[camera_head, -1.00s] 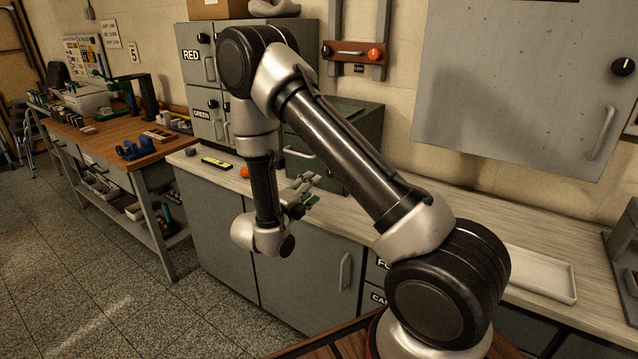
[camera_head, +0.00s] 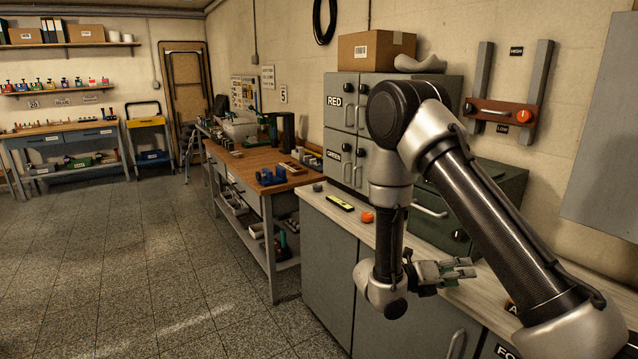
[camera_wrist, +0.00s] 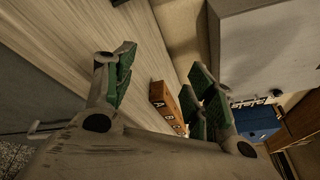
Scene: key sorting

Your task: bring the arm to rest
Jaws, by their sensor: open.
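My gripper (camera_head: 455,268) is open and empty in the head view, over the pale countertop at the foot of the green metal box. Its fingers point to the right. In the wrist view the two green-padded fingers (camera_wrist: 160,85) stand wide apart, with nothing between them but counter and a small brown lettered block (camera_wrist: 168,106) beyond. My arm is bent, with its elbow raised in front of the cabinets and its forearm hanging down to the wrist. Part of the counter is hidden behind the arm.
RED and GREEN cabinets (camera_head: 340,100) and a green metal box (camera_head: 505,185) stand behind. A wooden workbench (camera_head: 245,170) is left of the counter. The floor at left is clear.

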